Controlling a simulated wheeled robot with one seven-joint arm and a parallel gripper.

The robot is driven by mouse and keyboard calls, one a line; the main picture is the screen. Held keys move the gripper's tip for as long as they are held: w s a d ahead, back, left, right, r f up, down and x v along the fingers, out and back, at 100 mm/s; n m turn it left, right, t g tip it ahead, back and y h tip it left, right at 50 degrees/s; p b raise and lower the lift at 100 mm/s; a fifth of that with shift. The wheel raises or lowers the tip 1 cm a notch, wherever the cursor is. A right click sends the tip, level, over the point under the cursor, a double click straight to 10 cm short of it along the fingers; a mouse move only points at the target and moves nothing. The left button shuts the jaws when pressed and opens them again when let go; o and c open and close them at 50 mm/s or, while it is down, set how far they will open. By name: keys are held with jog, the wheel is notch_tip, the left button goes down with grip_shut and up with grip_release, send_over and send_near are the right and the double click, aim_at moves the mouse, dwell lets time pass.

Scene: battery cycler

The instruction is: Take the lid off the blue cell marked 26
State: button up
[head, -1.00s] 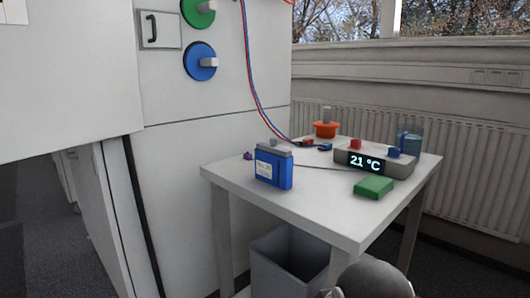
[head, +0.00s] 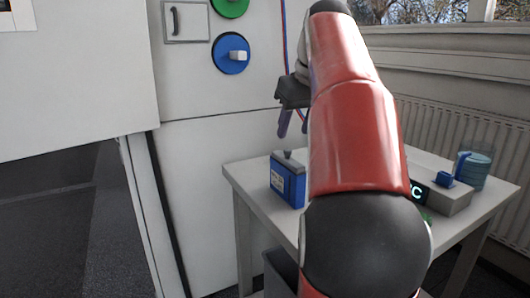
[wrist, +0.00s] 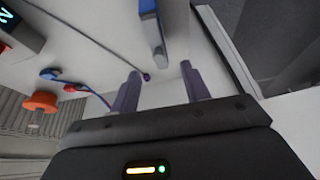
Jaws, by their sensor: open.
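The blue cell (head: 288,184) stands upright on the left part of the white table, with a white label whose marking I cannot read. A grey lid (head: 289,160) with a small knob sits on its top. In the wrist view the blue cell (wrist: 156,30) is at the top centre, partly cut off by the frame edge. My gripper (head: 292,122) is above the cell in the head view, fingers pointing down, apart from it. The wrist view shows my gripper (wrist: 160,76) open and empty, with the cell beyond the fingertips.
The white table (head: 252,187) also holds a grey device with a display (head: 440,193) and a blue cup (head: 474,168). A cabinet wall (head: 200,175) stands behind.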

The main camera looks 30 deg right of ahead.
aim_at(290, 153)
jog(key=b+x, duration=0.1)
jog(key=x, duration=0.6)
jog(key=shift+s+d+f+b, duration=0.1)
jog(key=shift+d+f+b, duration=0.1)
jog(key=shift+f+b, duration=0.15)
jog(key=shift+c, duration=0.3)
grip_shut()
